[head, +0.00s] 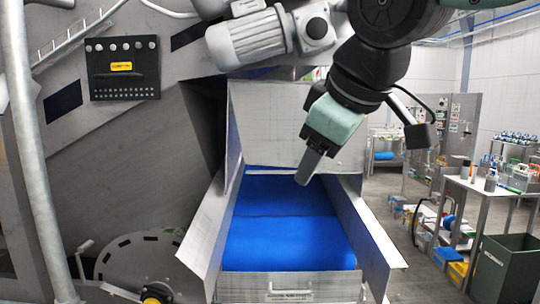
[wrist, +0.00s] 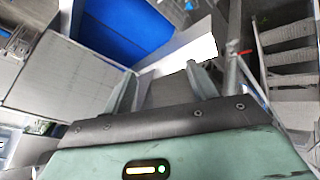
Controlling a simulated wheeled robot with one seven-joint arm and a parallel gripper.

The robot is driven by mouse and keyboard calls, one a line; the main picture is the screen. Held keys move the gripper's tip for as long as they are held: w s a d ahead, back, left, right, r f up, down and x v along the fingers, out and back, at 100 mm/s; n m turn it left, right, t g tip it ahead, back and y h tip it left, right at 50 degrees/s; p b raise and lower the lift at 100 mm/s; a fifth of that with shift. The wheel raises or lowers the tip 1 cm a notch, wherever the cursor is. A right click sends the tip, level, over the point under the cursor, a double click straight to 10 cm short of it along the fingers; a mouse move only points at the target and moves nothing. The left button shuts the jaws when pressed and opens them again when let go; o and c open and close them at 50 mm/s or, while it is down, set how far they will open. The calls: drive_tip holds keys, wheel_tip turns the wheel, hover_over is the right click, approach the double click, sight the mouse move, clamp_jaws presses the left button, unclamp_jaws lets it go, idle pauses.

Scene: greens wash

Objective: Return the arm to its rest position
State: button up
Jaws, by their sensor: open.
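My arm reaches in from the top right of the head view. My gripper (head: 309,177) points down and hangs above the blue conveyor belt (head: 288,243), with nothing held. In the wrist view, my gripper (wrist: 165,82) shows two fingers spread apart with nothing between them. The blue belt (wrist: 128,28) shows at the top of that view, beyond the fingers.
Metal side walls (head: 372,240) flank the belt. A grey motor (head: 250,38) sits above it, close to my arm. A control panel (head: 122,67) is on the machine at left. At right stand a table (head: 478,184) with bottles and a dark green bin (head: 505,268).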

drive_tip(key=s+d+f+m+g+b, duration=0.1)
drive_tip(key=s+d+f+g, duration=0.1)
drive_tip(key=s+f, duration=0.4)
drive_tip(key=s+d+f+m+g+h, duration=0.1)
drive_tip(key=s+f, duration=0.5)
drive_tip(key=f, duration=0.7)
drive_tip(key=s+d+f+m+g+h+b, duration=0.1)
drive_tip(key=s+d+f+g, duration=0.3)
drive_tip(key=f, duration=0.6)
drive_tip(key=shift+s+m+b, duration=0.3)
drive_tip(key=shift+s, duration=0.95)
